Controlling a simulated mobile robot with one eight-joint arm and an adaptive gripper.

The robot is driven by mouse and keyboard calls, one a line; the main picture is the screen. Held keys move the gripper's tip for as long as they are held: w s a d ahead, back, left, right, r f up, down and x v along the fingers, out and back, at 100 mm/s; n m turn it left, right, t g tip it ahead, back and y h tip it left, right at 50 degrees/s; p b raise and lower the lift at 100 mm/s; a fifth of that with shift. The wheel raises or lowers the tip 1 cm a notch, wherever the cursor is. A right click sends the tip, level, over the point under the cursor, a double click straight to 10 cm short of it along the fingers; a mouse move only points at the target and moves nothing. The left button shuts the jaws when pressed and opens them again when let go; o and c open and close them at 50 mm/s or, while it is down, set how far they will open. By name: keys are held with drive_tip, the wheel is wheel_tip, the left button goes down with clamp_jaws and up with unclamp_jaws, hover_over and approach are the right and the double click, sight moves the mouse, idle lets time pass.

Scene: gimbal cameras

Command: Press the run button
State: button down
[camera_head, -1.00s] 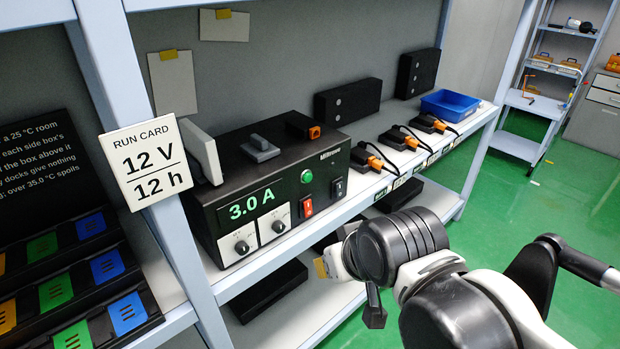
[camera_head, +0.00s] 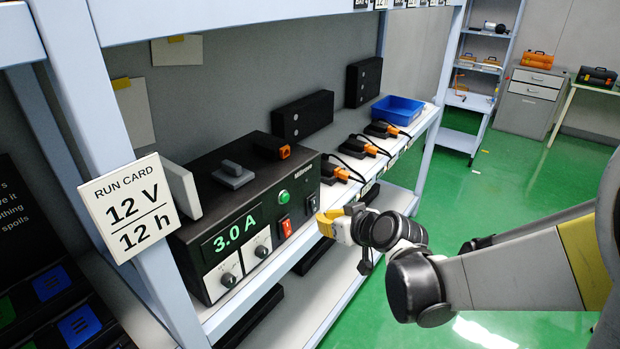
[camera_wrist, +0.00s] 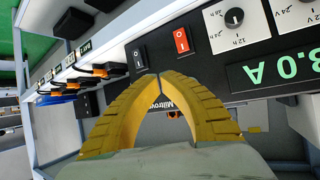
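A black power unit (camera_head: 225,215) stands on the shelf, its display reading 3.0 A. A round green button (camera_head: 284,197) sits on its front, above a red rocker switch (camera_head: 286,227) and left of a black switch (camera_head: 312,204). No label on the green button is legible. My gripper (camera_head: 322,222) is in front of the unit's right end, apart from the green button. In the wrist view the yellow fingertips of my gripper (camera_wrist: 158,75) meet, with nothing between them. The red switch (camera_wrist: 181,40) and black switch (camera_wrist: 138,58) show beyond them; the green button is hidden there.
Two knobs (camera_head: 261,251) are low on the panel. A run card (camera_head: 130,208) reading 12 V / 12 h hangs on the left post (camera_head: 95,80). Black chargers with orange plugs (camera_head: 369,149) and a blue bin (camera_head: 397,110) line the shelf rightward. Green floor is open at right.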

sight(285, 198)
drive_tip(key=shift+w+d+f, duration=0.2)
drive_tip(key=shift+w+d, duration=0.05)
drive_tip(key=shift+d, duration=0.05)
drive_tip(key=shift+a, duration=0.1)
drive_tip(key=w+a, duration=0.5)
drive_tip(key=a, duration=0.1)
drive_tip(key=shift+w+a, duration=0.3)
drive_tip(key=shift+a, duration=0.05)
drive_tip(key=shift+a, duration=0.15)
idle(1.4)
drive_tip(key=shift+w+a, duration=0.2)
drive_tip(key=shift+w, duration=0.05)
drive_tip(key=shift+w+a, duration=0.25)
drive_tip(key=shift+a, duration=0.05)
idle(0.8)
drive_tip(key=shift+d, duration=0.1)
drive_tip(key=shift+s+d+b, duration=0.3)
drive_tip(key=shift+s+d, duration=0.25)
